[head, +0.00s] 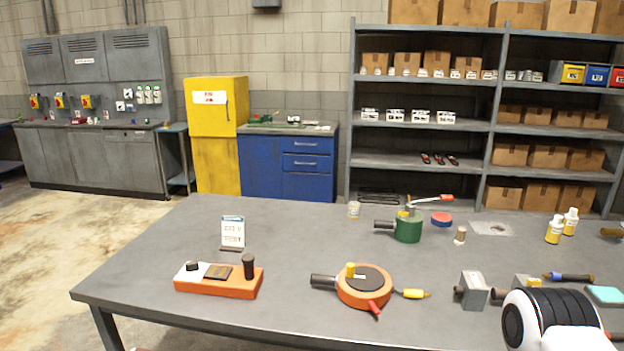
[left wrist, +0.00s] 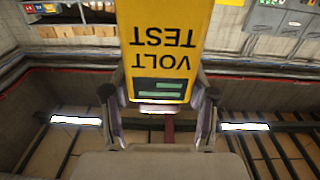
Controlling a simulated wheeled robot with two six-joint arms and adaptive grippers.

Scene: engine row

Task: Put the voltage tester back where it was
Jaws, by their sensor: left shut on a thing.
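The voltage tester (left wrist: 165,40) is a yellow block with a dark panel and pale green bars, and its label "VOLT TEST" shows upside down in the left wrist view. My left gripper (left wrist: 159,97) is shut on its lower part, one finger on each side. The far end of the tester runs out of the top of that view. Neither the tester nor my left gripper shows in the head view. My right gripper is not in view.
The grey workbench (head: 160,240) holds a small sign (head: 232,233), an orange-based block (head: 218,282), a round orange device (head: 364,288), a green device (head: 408,228) and yellow bottles (head: 555,230). A yellow cabinet (head: 216,110), blue drawers (head: 290,165) and shelves (head: 430,128) stand behind. The bench's left end is bare.

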